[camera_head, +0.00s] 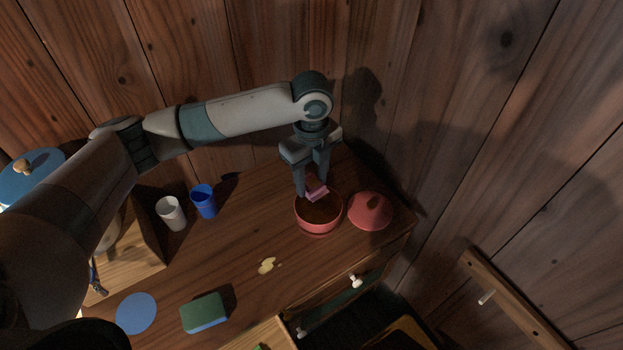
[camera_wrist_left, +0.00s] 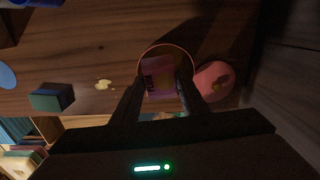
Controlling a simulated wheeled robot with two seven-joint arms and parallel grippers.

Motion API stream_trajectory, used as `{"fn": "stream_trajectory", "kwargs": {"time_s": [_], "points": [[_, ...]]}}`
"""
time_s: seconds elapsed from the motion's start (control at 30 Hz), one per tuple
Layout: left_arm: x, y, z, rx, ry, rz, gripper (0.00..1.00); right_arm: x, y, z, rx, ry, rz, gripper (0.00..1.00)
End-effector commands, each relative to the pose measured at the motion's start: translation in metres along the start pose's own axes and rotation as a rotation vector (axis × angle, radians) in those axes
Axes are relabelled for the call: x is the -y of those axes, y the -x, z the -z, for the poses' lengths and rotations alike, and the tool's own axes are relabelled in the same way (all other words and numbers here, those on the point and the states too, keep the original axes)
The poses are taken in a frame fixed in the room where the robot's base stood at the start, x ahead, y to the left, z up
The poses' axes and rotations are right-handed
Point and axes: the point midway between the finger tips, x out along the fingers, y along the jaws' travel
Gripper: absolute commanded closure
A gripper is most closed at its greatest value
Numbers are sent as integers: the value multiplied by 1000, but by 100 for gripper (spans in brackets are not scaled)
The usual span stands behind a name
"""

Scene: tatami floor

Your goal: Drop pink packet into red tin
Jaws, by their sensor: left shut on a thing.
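The pink packet (camera_head: 317,192) is held between the fingers of my left gripper (camera_head: 313,188), which points down over the red tin (camera_head: 319,225). The tin is round and open at the top, standing on the wooden cabinet top. In the left wrist view the packet (camera_wrist_left: 159,76) appears between the fingers, inside the outline of the tin's rim (camera_wrist_left: 166,46). I cannot tell whether its lower edge is below the rim. The tin's red lid (camera_head: 370,211) lies just right of the tin. My right gripper is not in view.
A blue cup (camera_head: 204,201) and a white cup (camera_head: 172,213) stand to the left. A green and blue sponge (camera_head: 204,313), a blue disc (camera_head: 136,313) and a pale spill (camera_head: 267,266) lie toward the front. A wooden wall rises behind the cabinet.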

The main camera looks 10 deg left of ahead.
Motion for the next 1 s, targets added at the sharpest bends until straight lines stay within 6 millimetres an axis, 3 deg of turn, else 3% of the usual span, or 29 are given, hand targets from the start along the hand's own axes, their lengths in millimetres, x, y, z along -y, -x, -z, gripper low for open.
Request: {"fn": "stream_trajectory", "kwargs": {"time_s": [0.47, 0.5, 0.57, 1.0], "points": [[0, -5, 0, 1, 0, 1, 81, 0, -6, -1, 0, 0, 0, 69], [0, -5, 0, 1, 0, 1, 51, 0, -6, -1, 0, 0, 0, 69], [0, -5, 0, 1, 0, 1, 38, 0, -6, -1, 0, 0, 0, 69], [1, -1, 0, 1, 0, 2, 38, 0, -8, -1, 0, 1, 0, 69]]}}
